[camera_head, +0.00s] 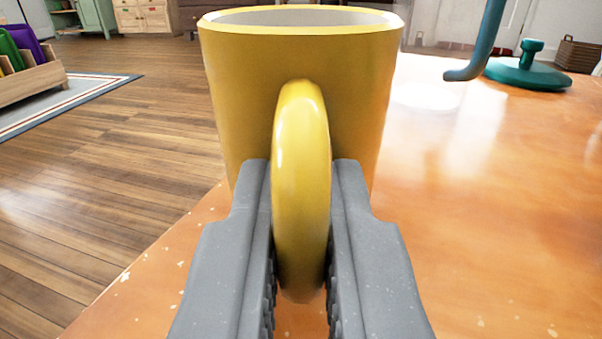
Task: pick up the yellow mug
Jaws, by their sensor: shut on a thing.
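The yellow mug (230,95) fills the middle of the view, upright, with its handle (301,190) facing me. My gripper (301,225) is shut on the handle, with one grey finger on each side of it. The mug's rim is near the top of the view and its inside looks pale. The fingers hide the lower part of the mug, so I cannot tell whether its base touches the orange tabletop (500,220).
A teal object (528,70) with a round base and a blue curved piece (480,50) stand at the back right of the tabletop. The tabletop's left edge drops to a wooden floor (120,150).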

